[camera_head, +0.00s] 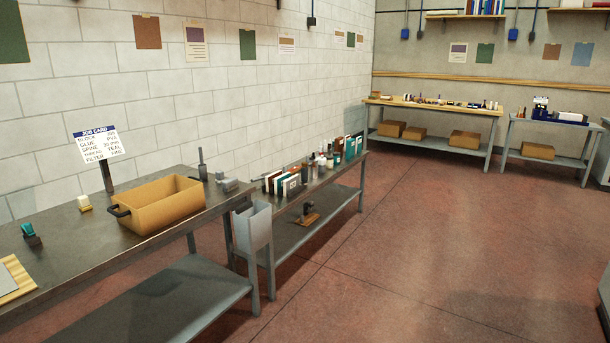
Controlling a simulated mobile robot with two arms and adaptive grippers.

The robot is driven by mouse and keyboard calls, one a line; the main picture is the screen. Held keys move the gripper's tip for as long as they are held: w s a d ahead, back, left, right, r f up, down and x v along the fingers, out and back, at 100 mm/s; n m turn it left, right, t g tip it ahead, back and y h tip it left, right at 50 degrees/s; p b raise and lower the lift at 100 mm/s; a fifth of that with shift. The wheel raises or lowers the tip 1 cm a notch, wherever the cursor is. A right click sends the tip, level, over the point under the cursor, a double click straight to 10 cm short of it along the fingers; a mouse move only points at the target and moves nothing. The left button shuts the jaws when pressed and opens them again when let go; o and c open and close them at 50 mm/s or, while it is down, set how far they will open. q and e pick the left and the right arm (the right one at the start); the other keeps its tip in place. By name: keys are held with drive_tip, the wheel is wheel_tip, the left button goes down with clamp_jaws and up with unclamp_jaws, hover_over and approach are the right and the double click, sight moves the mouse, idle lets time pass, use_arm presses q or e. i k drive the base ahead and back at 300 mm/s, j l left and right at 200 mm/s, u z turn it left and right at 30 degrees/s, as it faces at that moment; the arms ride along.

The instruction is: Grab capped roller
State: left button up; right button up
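I cannot pick out a capped roller with certainty. Several small bottles and upright items (325,160) stand on the second metal table (330,178) along the left wall, too small to tell apart. More small items (450,102) lie on the wooden-topped bench (400,101) at the back, also too small to name. Neither of my grippers is in view.
The near metal table (75,250) holds a tan bin (158,219), a job card sign (97,145) and small tools. A grey bin (253,232) is at its right end. A side table (550,121) stands back right. The red floor (420,240) is clear.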

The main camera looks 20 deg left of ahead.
sight(304, 170)
drive_tip(key=i+j+u, duration=0.1)
drive_tip(key=i, duration=1.8)
drive_tip(key=i+u, duration=0.15)
drive_tip(key=i, duration=1.75)
drive_tip(key=l, duration=0.1)
